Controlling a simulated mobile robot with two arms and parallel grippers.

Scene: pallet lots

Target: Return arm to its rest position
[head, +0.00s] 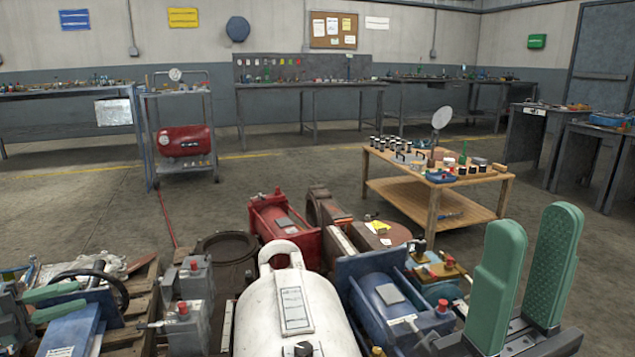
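My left gripper (72,299) comes in at the lower left edge. Its two green fingers point right, with a small gap and nothing seen between them, over the near-left goods. My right gripper (533,228) stands at the lower right with its two green fingers pointing up. They are apart, and no object is between them. The rest of both arms is mostly out of view.
A white tank (290,315), a red machine (284,225) and a blue machine (382,290) crowd the near floor area. A wooden table (385,200) with jars stands beyond. A cart (182,105) holds a red tank. Open floor lies between them and the back benches.

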